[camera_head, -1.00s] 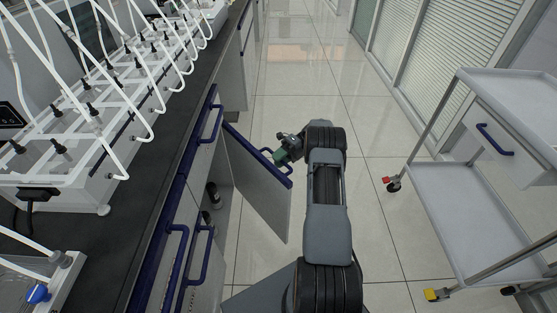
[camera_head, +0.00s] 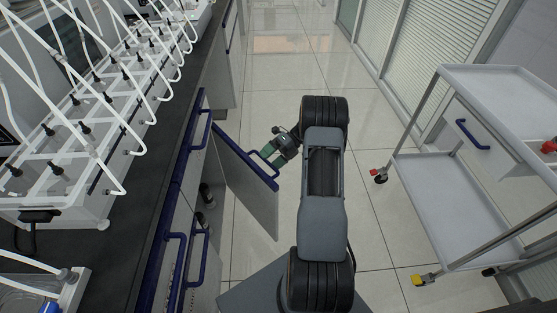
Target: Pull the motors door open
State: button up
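The motors door (camera_head: 248,185) is a grey cabinet door with a dark blue top edge, under the bench at left. It stands partly open, swung out over the floor at an angle. Its blue handle (camera_head: 264,168) is on the outer face, to the right. My gripper (camera_head: 269,152), with green fingertips, reaches from the right and appears shut on this handle. The fingertips are small and partly hidden. Behind the door, part of the cabinet inside shows, with dark objects (camera_head: 205,193) in it.
The dark bench (camera_head: 150,165) carries white reactor racks with tubes (camera_head: 85,165). Closed fronts with blue handles (camera_head: 198,258) are nearer to me. A grey wheeled cart (camera_head: 455,205) stands at right. Tiled floor (camera_head: 285,85) is free beyond the door and between my arm and the cart.

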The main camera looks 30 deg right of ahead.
jog(key=s+a+r+g, duration=0.1)
jog(key=s+r, duration=0.1)
jog(key=s, duration=0.1)
jog(key=s+a+r+n+y+p, duration=0.1)
jog(key=s+r, duration=0.2)
jog(key=s+a+r+g+y, duration=0.1)
jog(key=s+r, duration=0.2)
jog(key=shift+s+r+g, duration=0.1)
jog(key=shift+r+g, duration=0.15)
jog(key=shift+g, duration=0.05)
jog(key=c, duration=0.8)
jog(key=shift+s+a, duration=0.15)
jog(key=shift+s, duration=0.3)
jog(key=shift+n, duration=0.3)
